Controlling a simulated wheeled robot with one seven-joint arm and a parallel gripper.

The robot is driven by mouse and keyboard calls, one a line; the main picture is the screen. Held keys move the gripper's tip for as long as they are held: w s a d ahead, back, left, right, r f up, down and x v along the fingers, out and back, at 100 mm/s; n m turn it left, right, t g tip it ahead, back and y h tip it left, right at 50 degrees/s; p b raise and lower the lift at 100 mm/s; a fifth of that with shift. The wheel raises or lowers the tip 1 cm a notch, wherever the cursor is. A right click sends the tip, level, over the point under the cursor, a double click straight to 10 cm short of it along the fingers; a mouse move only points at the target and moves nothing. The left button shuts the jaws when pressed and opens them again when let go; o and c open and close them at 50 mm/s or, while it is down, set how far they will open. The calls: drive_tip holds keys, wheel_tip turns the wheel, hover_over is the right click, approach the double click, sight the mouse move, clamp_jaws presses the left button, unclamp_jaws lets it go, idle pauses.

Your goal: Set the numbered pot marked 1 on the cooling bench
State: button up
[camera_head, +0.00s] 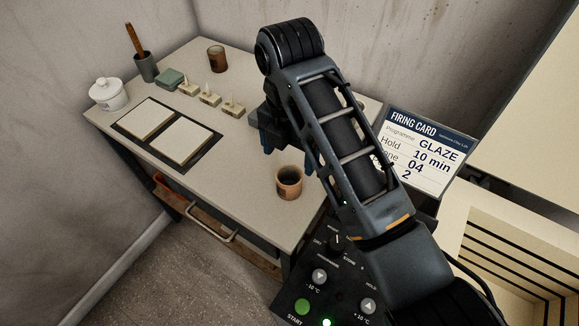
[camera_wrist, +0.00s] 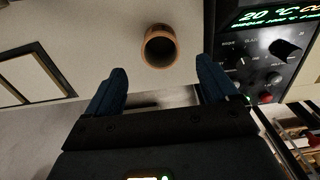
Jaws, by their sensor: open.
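A terracotta pot (camera_head: 289,183) stands upright near the right front edge of a pale bench (camera_head: 235,205). It also shows in the wrist view (camera_wrist: 160,47), open mouth towards the camera. I cannot read a number on either pot. My gripper (camera_wrist: 160,66) is open and empty, with the terracotta pot just beyond its blue fingertips in the wrist view and apart from them. In the head view my arm hides much of the gripper, above the bench behind that pot.
Two pale tiles on a dark mat (camera_head: 207,159), a white lidded jar (camera_head: 108,94), a tool cup (camera_head: 146,67), a green block (camera_head: 170,79) and several small cone stands (camera_head: 210,98) occupy the bench's left and back. A control panel, firing card (camera_head: 418,150) and slatted chamber (camera_head: 515,255) are right.

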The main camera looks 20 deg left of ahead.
drive_tip(key=shift+r+p, duration=0.3)
drive_tip(key=shift+r, duration=0.8)
drive_tip(key=shift+f, duration=0.1)
